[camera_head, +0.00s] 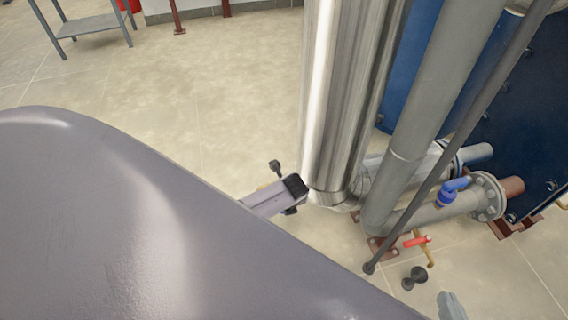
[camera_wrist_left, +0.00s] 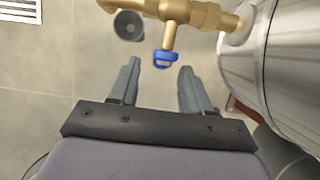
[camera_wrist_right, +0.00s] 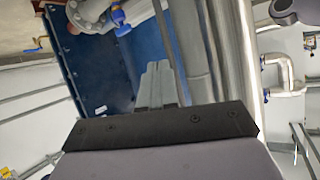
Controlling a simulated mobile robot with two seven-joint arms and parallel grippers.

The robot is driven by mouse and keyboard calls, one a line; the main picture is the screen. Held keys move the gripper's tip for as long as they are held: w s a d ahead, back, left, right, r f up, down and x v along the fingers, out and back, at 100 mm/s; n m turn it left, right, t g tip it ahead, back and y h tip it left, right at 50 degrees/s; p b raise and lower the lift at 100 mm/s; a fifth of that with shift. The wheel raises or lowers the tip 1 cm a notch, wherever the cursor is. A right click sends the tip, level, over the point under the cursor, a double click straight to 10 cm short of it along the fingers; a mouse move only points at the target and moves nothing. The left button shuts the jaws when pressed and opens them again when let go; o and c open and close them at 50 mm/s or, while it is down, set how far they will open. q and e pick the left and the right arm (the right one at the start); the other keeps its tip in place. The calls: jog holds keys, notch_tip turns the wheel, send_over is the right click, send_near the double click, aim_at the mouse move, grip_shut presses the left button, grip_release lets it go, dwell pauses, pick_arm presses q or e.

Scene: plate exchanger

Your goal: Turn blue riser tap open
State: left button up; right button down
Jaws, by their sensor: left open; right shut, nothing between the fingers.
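A blue-handled tap (camera_wrist_left: 166,57) on a brass stem shows in the left wrist view, beside a large steel column. My left gripper (camera_wrist_left: 160,72) is open, and the blue handle lies in the gap's line just beyond its fingertips. I see no contact. In the head view part of my left wrist shows beside the column's foot; its fingers and this tap are not clear there. My right gripper is shut and empty; its fingers (camera_wrist_right: 157,75) show in the right wrist view, and a fingertip (camera_head: 452,306) shows at the head view's bottom edge.
The steel column (camera_head: 345,90) and a grey pipe (camera_head: 430,80) stand upright. Another blue valve (camera_head: 450,190) sits on a flanged low pipe. A red-handled tap (camera_head: 418,241) is below it. A blue panel (camera_head: 530,110) is at right. Tiled floor (camera_head: 230,100) is open behind.

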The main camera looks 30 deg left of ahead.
pick_arm(q)
jog(key=b+x, duration=0.2)
jog(key=x, duration=0.1)
jog(key=shift+f, duration=0.35)
jog(key=shift+w+a+f+b, duration=0.2)
jog(key=shift+w+f+b, duration=0.05)
jog(key=shift+f+b, duration=0.25)
pick_arm(e)
jog(key=shift+w+a+f+m+y, duration=0.15)
jog(key=shift+a+y, duration=0.15)
jog(key=shift+a, duration=0.2)
jog(key=shift+w+a+f+m+y, duration=0.1)
jog(key=shift+w+a+f+y, duration=0.15)
jog(key=shift+a, duration=0.2)
jog(key=shift+w+a+f+m+y, duration=0.1)
jog(key=shift+a+y, duration=0.25)
jog(key=shift+a, duration=0.15)
pick_arm(q)
jog(key=shift+r, duration=0.1)
grip_shut()
